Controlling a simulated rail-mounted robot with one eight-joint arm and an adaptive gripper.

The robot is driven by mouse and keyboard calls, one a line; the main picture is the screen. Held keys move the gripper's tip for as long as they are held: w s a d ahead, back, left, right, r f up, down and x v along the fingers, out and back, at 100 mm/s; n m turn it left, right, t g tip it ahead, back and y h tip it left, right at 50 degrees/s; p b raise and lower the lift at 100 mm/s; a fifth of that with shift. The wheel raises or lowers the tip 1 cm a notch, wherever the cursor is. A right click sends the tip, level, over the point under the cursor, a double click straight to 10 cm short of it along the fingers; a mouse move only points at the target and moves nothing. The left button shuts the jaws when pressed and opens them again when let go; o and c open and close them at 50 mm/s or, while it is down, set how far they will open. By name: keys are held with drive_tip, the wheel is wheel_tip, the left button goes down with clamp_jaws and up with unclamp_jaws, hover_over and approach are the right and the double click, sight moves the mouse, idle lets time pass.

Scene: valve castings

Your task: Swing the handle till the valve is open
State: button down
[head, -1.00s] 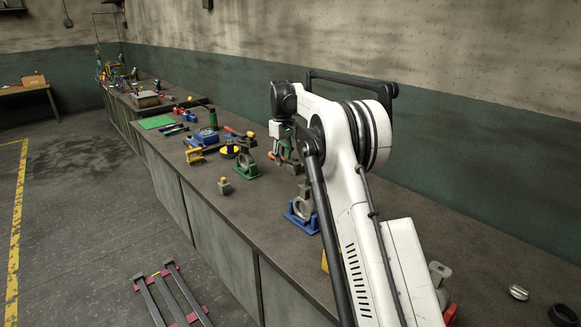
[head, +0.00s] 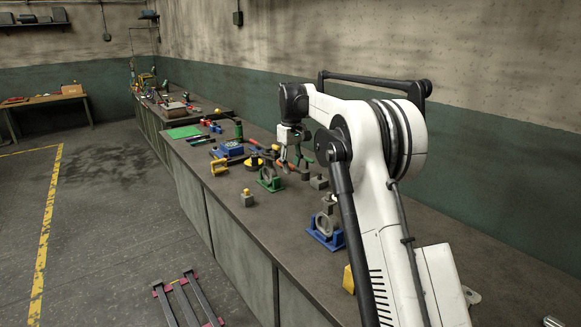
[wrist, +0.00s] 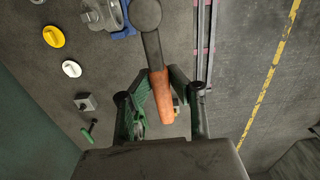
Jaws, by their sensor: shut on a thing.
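The handle's dark arm runs up to a round grey hub (wrist: 147,15). The handle's grip also shows in the head view (head: 287,168). The valve's inside is not visible.
A small grey block with a yellow top (head: 247,199) stands near the bench's front edge. A yellow knob (wrist: 53,36), a white cap (wrist: 71,69) and a grey block (wrist: 86,102) lie on the wall side. The green-based valve has its own red-ended lever.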

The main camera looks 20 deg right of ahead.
drive_tip(key=w+d+f+p, duration=0.2)
drive_tip(key=w+d+f, duration=0.1)
drive_tip(key=d, duration=0.7)
drive_tip(key=shift+d+f+t, duration=0.25)
drive_tip(key=shift+d+t, duration=0.05)
drive_tip(key=shift+d, duration=0.1)
drive_tip(key=shift+w+f, duration=0.1)
drive_tip(key=shift+f, duration=0.05)
drive_tip(key=shift+f+b, duration=0.95)
drive_tip(key=shift+f, duration=0.9)
drive_tip(key=shift+f, duration=0.1)
drive_tip(key=shift+f+b, duration=0.35)
drive_tip(key=shift+f, duration=0.1)
drive_tip(key=shift+f, duration=0.2)
drive_tip(key=shift+f+b, duration=0.5)
drive_tip(key=shift+f, duration=0.25)
drive_tip(key=shift+a, duration=0.1)
